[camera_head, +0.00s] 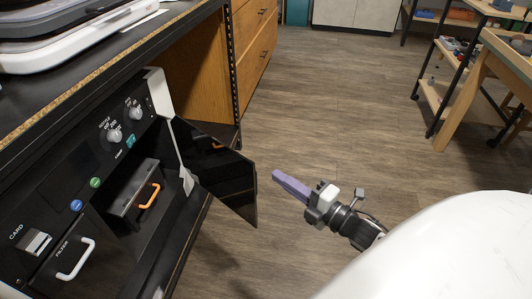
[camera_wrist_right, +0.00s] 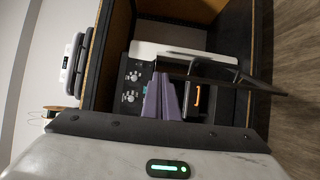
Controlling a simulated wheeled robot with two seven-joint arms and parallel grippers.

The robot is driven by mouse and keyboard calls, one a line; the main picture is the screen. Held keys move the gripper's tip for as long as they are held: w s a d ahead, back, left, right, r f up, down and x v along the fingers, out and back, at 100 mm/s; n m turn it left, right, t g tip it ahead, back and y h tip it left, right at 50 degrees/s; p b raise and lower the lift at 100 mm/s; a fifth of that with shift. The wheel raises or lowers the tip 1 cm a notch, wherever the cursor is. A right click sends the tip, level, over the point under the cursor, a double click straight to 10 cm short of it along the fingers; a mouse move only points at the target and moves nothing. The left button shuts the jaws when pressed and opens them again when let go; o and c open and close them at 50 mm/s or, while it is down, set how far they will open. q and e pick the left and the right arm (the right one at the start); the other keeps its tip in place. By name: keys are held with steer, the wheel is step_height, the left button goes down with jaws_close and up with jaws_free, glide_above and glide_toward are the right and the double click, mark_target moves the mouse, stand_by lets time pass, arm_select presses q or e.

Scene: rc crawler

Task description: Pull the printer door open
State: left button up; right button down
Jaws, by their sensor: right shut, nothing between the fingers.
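The printer (camera_head: 75,210) is a black machine under the counter, with knobs, buttons and an open inner bay. Its dark glossy door (camera_head: 220,175) stands swung open, jutting out to the right of the front panel. In the right wrist view the door (camera_wrist_right: 235,84) shows as a dark slanted panel. My right gripper (camera_head: 276,176), with purple fingers, is shut and empty. It is to the right of the door's free edge, apparently apart from it. The purple fingers also show in the wrist view (camera_wrist_right: 162,80). My left gripper is not in view.
An orange handle (camera_head: 149,196) is inside the bay, and a white filter handle (camera_head: 76,260) is on the lower front. Wooden drawers (camera_head: 255,40) stand behind. A workbench and shelf (camera_head: 440,90) are at the far right. The floor (camera_head: 330,110) between is clear.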

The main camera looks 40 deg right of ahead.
steer(key=w+d+b, duration=0.2)
steer(key=w, duration=0.8)
steer(key=shift+b, duration=0.3)
steer(key=shift+d, duration=0.1)
stand_by(1.0)
